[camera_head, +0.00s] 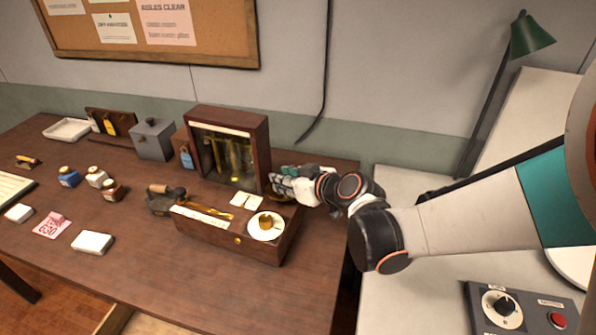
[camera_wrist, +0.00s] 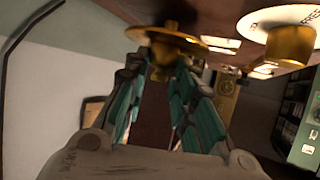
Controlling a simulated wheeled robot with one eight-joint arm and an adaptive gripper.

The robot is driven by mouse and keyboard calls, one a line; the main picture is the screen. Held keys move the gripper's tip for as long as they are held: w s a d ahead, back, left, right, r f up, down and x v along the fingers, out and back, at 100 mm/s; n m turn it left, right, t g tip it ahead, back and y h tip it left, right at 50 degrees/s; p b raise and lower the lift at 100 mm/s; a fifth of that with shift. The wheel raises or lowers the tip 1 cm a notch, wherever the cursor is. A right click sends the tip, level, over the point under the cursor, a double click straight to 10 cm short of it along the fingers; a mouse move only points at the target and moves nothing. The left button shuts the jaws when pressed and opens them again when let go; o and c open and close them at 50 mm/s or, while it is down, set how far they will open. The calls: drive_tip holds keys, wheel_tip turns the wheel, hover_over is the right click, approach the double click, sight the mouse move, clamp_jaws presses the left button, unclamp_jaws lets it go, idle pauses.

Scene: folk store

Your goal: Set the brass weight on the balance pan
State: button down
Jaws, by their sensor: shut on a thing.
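My gripper (camera_wrist: 163,72) is shut on a small brass piece (camera_wrist: 163,60), which looks like the brass weight. It shows between the fingertips against a round brass pan (camera_wrist: 192,44); whether it rests on the pan or is just above it, I cannot tell. In the head view, my gripper (camera_head: 283,184) is low over the right end of the wooden box, beside the glass-fronted case, and hides most of what it holds. A brass cylinder (camera_head: 265,221) stands on a white round dish (camera_head: 257,235) in front; the cylinder also shows in the wrist view (camera_wrist: 290,46).
The wooden box (camera_head: 270,254) and the case (camera_head: 262,140) stand close around my gripper. Several small bottles and white packets are to the left. A grey box (camera_head: 152,140) stands behind. The table's right front (camera_head: 318,270) is clear. A control panel (camera_head: 510,308) is at lower right.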

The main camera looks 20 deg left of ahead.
drive_tip(key=shift+r, duration=0.1)
drive_tip(key=c, duration=1.3)
unclamp_jaws()
drive_tip(key=shift+c, duration=0.2)
drive_tip(key=shift+r, duration=0.15)
